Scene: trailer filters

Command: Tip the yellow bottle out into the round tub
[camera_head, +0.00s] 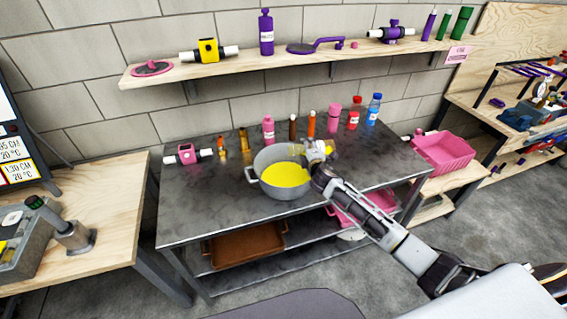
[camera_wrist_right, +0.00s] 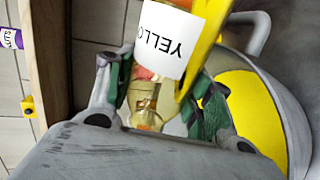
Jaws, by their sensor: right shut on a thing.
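My right gripper (camera_head: 318,150) is shut on the yellow bottle (camera_head: 328,148), at the right rim of the round tub. The bottle is clear with a white label and is tipped over on its side. In the right wrist view, the bottle (camera_wrist_right: 165,40) sits between the green-padded fingers (camera_wrist_right: 155,105), and its label reads upside down. The round grey tub (camera_head: 275,192) stands on the dark table and holds yellow liquid (camera_head: 285,174). The tub (camera_wrist_right: 297,115) also shows beside the bottle in the right wrist view. The bottle's mouth is not clear to see. My left gripper is out of view.
A wall shelf (camera_head: 350,60) hangs above. A pink crate (camera_head: 445,152) is on the right.

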